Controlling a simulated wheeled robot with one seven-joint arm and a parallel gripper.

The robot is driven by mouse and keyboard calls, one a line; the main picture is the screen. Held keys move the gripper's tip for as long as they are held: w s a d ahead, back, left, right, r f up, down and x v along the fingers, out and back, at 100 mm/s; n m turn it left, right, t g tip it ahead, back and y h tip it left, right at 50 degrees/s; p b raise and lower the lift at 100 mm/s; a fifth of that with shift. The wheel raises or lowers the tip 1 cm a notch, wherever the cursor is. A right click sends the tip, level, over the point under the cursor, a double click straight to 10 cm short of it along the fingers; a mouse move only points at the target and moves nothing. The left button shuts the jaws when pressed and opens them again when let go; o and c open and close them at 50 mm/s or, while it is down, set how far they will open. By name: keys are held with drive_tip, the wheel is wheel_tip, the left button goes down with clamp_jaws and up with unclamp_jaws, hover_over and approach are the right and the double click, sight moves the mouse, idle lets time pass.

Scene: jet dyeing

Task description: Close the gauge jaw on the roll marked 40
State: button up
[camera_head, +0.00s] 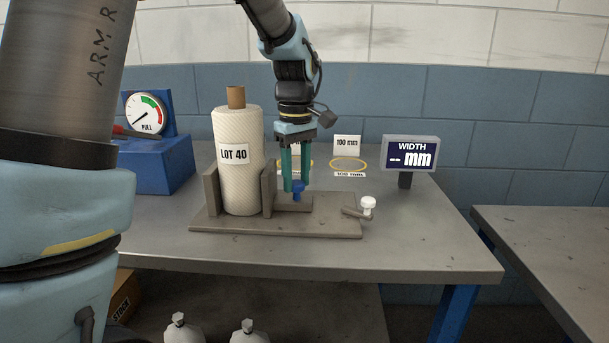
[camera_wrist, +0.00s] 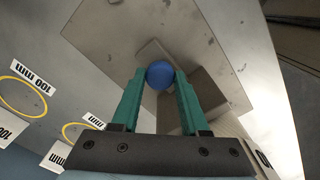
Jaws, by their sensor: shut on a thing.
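The white roll marked LOT 40 (camera_head: 238,175) stands upright on the grey gauge base (camera_head: 325,222), between a fixed upright plate (camera_head: 212,190) at left and the gauge jaw plate (camera_head: 268,192) at right. The jaw plate looks very close to the roll; I cannot tell whether they touch. A blue knob (camera_head: 298,188) sits on the block right of the jaw plate. My gripper (camera_head: 296,184) points down, with its green fingers shut on the blue knob. In the wrist view the knob (camera_wrist: 160,74) shows between both fingertips.
The width display (camera_head: 410,153) reads "-- mm". A white-knobbed handle (camera_head: 367,205) is at the base's right end. Behind lie a yellow ring (camera_head: 348,163) and a 100 mm card (camera_head: 347,142). A blue pull-gauge box (camera_head: 155,165) stands left. The table's front right is clear.

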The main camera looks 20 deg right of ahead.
drive_tip(key=o, duration=1)
drive_tip(key=shift+o, duration=0.2)
wheel_tip(320, 180, up, 11)
drive_tip(key=shift+b, duration=0.3)
drive_tip(key=shift+f, duration=0.1)
idle(0.6)
